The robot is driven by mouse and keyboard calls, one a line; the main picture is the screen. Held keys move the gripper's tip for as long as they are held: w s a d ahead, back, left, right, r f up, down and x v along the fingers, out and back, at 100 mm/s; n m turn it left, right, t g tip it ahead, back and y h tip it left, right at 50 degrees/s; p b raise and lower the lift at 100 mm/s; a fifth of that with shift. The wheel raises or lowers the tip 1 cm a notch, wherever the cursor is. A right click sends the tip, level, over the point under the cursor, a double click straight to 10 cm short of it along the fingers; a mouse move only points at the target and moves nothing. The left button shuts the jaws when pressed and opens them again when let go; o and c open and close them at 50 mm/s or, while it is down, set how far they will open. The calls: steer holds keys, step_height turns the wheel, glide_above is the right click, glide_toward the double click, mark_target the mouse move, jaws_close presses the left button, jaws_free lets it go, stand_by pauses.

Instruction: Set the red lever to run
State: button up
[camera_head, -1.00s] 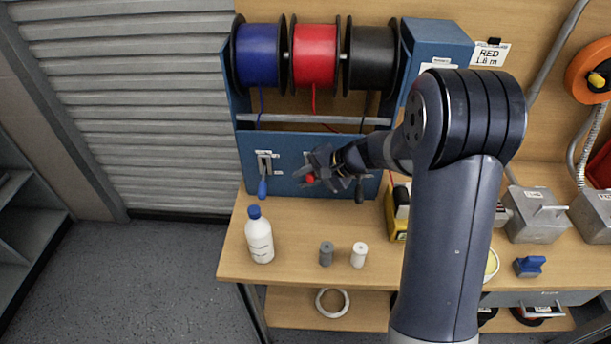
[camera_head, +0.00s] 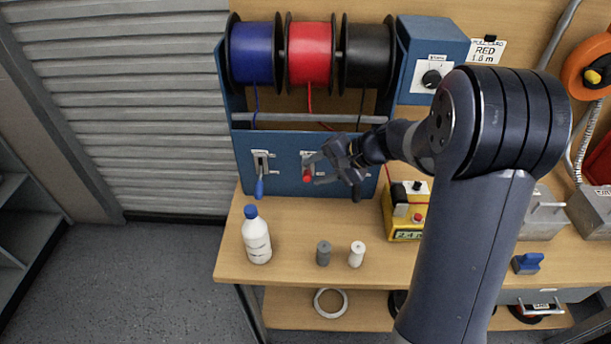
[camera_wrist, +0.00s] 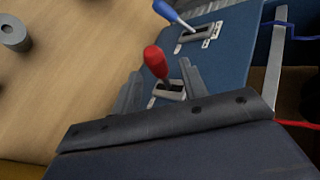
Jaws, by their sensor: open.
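The red lever (camera_head: 308,177) is on the blue panel (camera_head: 285,184), below the red spool. In the wrist view its red knob (camera_wrist: 156,62) rises from a slotted metal plate (camera_wrist: 168,90), tilted toward the bench side. My gripper (camera_head: 322,168) is open beside the red lever; in the wrist view its two fingers (camera_wrist: 158,88) stand on either side of the lever's base, with the knob beyond their tips. I cannot tell whether they touch it. Any run marking is too small to read.
A blue lever (camera_head: 260,187) is to the left on the same panel. Blue, red (camera_head: 310,54) and black spools hang above. A white bottle (camera_head: 257,240) and two small cylinders (camera_head: 323,254) stand on the bench. A yellow device (camera_head: 403,215) is at the right.

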mark_target(311, 173)
steer(key=v, duration=0.5)
steer(key=shift+s+d+r, duration=0.1)
steer(key=shift+d+r, duration=0.1)
steer(key=x, duration=1.1)
steer(key=shift+f, duration=0.2)
steer(key=shift+d, duration=0.1)
steer(key=shift+r, duration=0.15)
